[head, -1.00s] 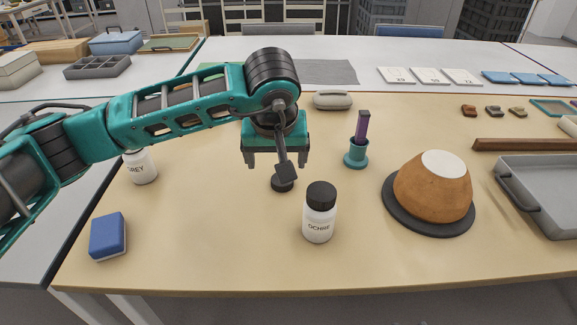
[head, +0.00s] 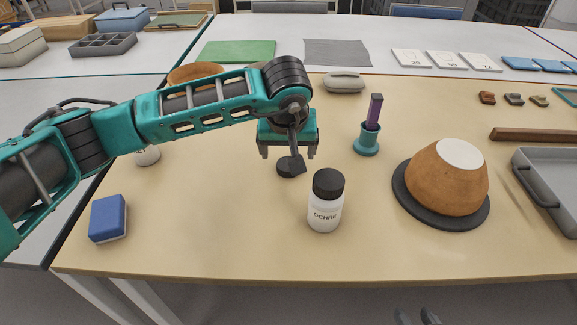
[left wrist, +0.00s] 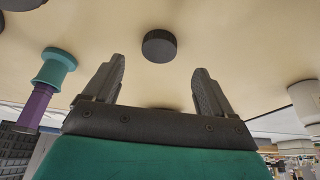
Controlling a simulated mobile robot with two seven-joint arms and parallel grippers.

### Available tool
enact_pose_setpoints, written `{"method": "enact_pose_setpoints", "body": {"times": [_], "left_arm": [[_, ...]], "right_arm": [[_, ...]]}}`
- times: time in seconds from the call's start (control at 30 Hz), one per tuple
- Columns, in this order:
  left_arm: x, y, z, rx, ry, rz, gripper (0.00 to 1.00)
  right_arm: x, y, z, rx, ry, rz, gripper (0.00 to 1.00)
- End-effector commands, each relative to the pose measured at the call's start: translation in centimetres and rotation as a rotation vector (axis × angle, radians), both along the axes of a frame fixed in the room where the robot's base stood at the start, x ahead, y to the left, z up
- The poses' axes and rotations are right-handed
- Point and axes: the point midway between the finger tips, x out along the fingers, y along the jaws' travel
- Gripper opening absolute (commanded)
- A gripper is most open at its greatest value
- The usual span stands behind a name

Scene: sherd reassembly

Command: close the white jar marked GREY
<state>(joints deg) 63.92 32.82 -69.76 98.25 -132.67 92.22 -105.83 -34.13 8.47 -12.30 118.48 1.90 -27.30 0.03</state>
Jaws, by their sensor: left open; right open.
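The white jar marked GREY (head: 148,157) stands at the left of the table, mostly hidden behind my left arm; its label is covered. A white jar (left wrist: 305,102) at the right edge of the left wrist view looks like it, no label readable. A loose round black lid (head: 285,172) lies on the table, partly covered by my wrist part. In the left wrist view the lid (left wrist: 159,46) shows ahead of and between the fingers, apart from them. My left gripper (head: 288,155) is open and empty above the table near the lid. My right gripper (head: 416,317) is open, only its fingertips showing.
A capped white OCHRE jar (head: 325,205) stands close right of the lid. A blue sponge-like block (head: 108,218) lies front left. A purple-handled tool in a teal holder (head: 367,140) and a brown bowl (head: 448,177) on a dark disc stand right.

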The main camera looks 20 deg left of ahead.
Motion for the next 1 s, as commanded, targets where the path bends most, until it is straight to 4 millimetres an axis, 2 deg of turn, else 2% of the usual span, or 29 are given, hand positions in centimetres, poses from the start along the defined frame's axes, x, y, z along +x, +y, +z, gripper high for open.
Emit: {"method": "enact_pose_setpoints", "body": {"times": [0.1,0.47,0.8,1.0], "left_arm": [[0.4,0.1,-1.0,-0.001,0.0,-0.001,0.85],[0.5,0.1,-1.3,-0.001,0.0,-0.001,0.85],[2.0,0.5,-5.6,0.0,0.001,0.0,0.85],[2.3,0.6,-6.0,-0.001,-0.002,-0.002,0.85]], "right_arm": [[0.0,0.0,-0.2,0.0,0.0,0.0,0.43],[0.1,-0.1,-0.1,-0.002,-0.004,0.002,0.43],[0.2,-0.1,-1.0,-0.006,-0.004,0.004,0.43],[0.2,-0.1,-1.0,-0.006,-0.004,0.004,0.43]]}}
